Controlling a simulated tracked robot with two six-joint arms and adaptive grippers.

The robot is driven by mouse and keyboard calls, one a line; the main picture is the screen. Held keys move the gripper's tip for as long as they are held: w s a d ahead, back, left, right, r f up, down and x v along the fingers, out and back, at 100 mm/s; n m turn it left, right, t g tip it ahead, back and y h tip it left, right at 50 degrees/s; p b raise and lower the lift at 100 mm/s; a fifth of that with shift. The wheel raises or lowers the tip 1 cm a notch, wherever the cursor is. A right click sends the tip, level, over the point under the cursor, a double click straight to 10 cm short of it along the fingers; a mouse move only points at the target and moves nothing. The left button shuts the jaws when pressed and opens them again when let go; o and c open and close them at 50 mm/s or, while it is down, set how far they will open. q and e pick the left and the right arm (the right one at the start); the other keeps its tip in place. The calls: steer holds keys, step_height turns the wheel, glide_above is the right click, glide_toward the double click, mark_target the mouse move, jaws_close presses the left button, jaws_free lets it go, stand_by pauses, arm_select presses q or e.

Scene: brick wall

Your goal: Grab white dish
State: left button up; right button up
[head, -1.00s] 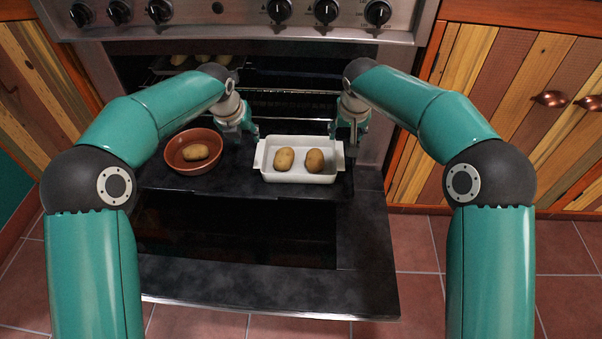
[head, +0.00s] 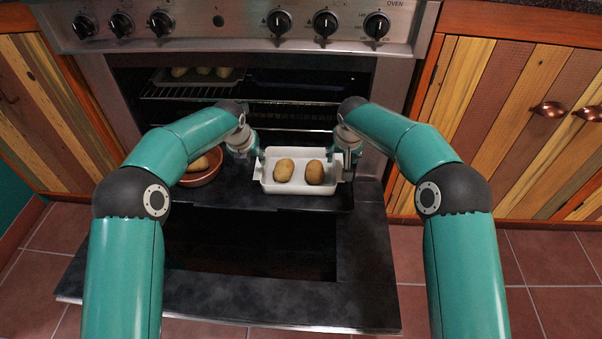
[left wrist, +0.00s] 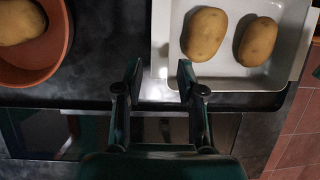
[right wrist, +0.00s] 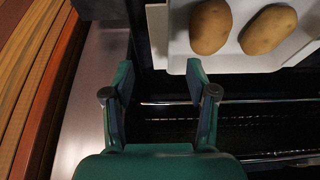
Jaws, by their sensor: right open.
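The white dish (head: 300,188) rests on the dark open pull-out shelf and holds two potatoes (head: 284,170) (head: 315,172). My left gripper (head: 258,162) is open at the dish's left end. In the left wrist view its fingertips (left wrist: 158,70) lie on both sides of the dish's left edge, with a white wall (left wrist: 225,82) beyond. My right gripper (head: 348,170) is open at the dish's right end. In the right wrist view its fingertips (right wrist: 160,72) straddle the line of the dish's edge (right wrist: 178,42). I cannot tell whether either gripper touches the dish.
A terracotta bowl (head: 214,176) with a potato stands left of the dish, partly hidden by my left arm. The oven door (head: 240,305) is open below. Oven racks (head: 200,92) with a tray of potatoes (head: 200,73) lie behind. Wooden cabinets (head: 530,110) stand to the right.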

mark_target(259, 167)
arm_select(q)
steer(key=x, duration=0.8)
steer(key=shift+w+f, duration=0.1)
steer(key=shift+f, duration=0.1)
arm_select(e)
steer(key=x, duration=0.8)
steer(key=shift+w+f, duration=0.15)
steer(key=shift+f, duration=0.05)
arm_select(q)
jaws_close()
arm_select(e)
steer(key=c, duration=0.8)
jaws_close()
arm_select(q)
steer(key=shift+r, duration=0.1)
arm_select(e)
steer(key=shift+r, duration=0.1)
